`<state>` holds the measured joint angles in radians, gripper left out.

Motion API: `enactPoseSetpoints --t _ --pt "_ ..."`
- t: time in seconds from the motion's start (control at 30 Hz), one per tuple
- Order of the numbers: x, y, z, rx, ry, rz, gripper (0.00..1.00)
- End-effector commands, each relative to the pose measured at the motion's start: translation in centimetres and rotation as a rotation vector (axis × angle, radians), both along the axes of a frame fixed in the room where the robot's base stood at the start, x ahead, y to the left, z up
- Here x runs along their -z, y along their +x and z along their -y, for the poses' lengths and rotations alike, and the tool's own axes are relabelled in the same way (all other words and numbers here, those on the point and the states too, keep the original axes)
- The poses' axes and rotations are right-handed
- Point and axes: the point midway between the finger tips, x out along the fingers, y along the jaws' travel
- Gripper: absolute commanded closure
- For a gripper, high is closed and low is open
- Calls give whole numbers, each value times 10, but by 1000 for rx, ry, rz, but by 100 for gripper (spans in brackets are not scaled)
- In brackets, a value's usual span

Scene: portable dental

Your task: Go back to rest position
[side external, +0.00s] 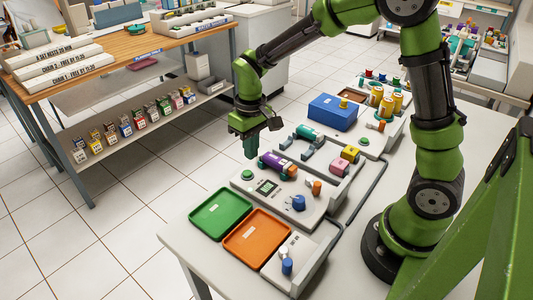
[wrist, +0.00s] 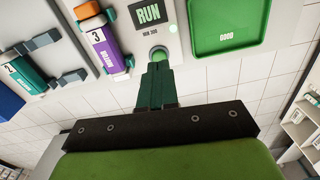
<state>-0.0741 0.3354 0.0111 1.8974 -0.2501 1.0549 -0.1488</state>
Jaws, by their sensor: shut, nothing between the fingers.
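My gripper (side external: 250,154) is shut and empty, pointing down just above a green button (side external: 248,174) on the near machine panel. In the wrist view my two dark green fingers (wrist: 157,78) lie together, with their tips right at the edge of the green button (wrist: 159,53). I cannot tell whether they touch it. Beside the button a small screen (wrist: 149,14) reads "RUN", with a lit green light near it.
A purple tube (side external: 277,164) lies in a holder beside the button. A green tray (side external: 221,213) and an orange tray (side external: 257,237) sit in front. Open floor lies left of the table.

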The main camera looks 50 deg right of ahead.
Motion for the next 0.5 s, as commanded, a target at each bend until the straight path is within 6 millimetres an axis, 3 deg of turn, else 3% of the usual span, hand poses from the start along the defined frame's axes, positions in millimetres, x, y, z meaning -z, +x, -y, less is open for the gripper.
enactPoseSetpoints --t 0.3,0.5 --pt "-77 -73 1 171 110 223 100" --pt "-110 -119 3 252 182 389 100"
